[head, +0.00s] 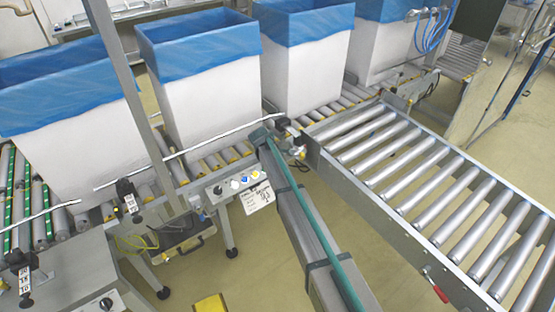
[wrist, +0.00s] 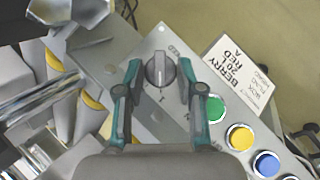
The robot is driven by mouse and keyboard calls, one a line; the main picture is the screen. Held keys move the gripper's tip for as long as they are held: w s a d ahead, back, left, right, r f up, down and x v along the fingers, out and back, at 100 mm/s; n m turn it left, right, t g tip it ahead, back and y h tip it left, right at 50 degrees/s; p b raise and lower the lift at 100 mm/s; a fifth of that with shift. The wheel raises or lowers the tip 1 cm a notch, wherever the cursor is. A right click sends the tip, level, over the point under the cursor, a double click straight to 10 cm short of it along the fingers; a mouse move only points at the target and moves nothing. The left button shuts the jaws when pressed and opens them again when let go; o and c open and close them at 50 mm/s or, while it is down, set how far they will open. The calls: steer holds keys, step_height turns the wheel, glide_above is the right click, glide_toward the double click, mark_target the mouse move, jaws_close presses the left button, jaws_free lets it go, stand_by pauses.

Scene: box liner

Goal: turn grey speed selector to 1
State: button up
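The grey speed selector (wrist: 159,70) is a round knob with a raised bar on a grey control panel (wrist: 115,62). It lies between the two teal-sided fingers of my gripper (wrist: 159,68) in the wrist view. The fingers are apart, one on each side of the knob, with visible gaps to it. The bar points roughly up and down in the picture. Small marks show on the plate around it, too small to read surely. In the head view the panel (head: 222,189) shows its buttons, but I cannot make out the selector there.
Green (wrist: 214,108), yellow (wrist: 240,137) and blue (wrist: 267,163) buttons run along the panel right of my gripper. A paper label (wrist: 238,70) sits beside them. Lined white boxes (head: 205,100) stand on the conveyor behind; a roller conveyor (head: 425,180) extends right.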

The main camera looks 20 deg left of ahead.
steer(key=v, duration=1.2)
